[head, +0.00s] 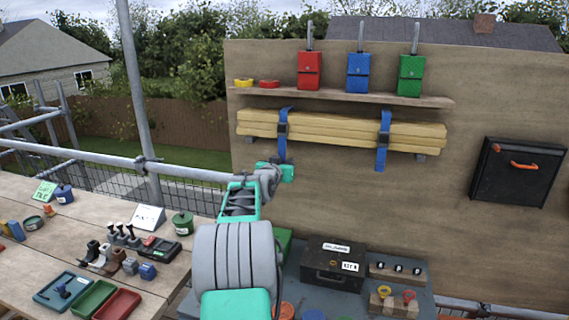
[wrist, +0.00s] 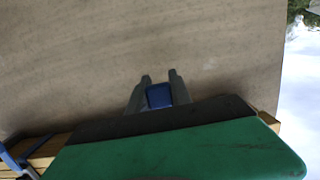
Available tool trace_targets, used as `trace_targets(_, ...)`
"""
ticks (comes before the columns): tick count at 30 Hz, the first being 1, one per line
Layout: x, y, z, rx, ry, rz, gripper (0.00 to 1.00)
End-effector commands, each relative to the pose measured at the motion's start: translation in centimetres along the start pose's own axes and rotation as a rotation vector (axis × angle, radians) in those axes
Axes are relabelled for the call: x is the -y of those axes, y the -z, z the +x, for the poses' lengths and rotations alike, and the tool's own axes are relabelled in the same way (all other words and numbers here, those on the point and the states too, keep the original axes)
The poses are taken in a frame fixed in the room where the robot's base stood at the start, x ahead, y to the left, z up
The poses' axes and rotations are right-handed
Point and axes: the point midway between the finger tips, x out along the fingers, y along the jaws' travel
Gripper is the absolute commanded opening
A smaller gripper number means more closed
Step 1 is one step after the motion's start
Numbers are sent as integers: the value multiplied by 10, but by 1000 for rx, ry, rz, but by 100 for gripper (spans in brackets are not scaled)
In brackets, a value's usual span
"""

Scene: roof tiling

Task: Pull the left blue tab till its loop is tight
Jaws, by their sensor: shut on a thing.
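A bundle of yellow timber (head: 340,133) is fixed to the upright board, with a left blue strap (head: 283,117) and a right blue strap (head: 384,127) around it, each with a dark buckle. The left strap's blue tab (head: 282,149) hangs below its buckle. My gripper (head: 286,171) is at the lower end of this tab, just under the timber. In the wrist view the fingers (wrist: 159,78) are shut on the blue tab (wrist: 159,96). My green and black gripper body hides the left buckle there. How tight the loop is I cannot tell.
A shelf (head: 345,97) with red, blue and green boxes is above the timber. A black case (head: 517,172) hangs at right. Below stand a dark box (head: 334,268) and small parts. A wooden table (head: 30,265) with tools and trays is at left.

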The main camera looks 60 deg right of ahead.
Motion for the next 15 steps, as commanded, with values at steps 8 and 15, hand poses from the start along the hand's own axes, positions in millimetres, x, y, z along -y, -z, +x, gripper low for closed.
trace_targets(8, 0, -17, 2, 3, -1, -1, 0)
trace_targets(15, 0, -28, 4, 4, -1, -1, 0)
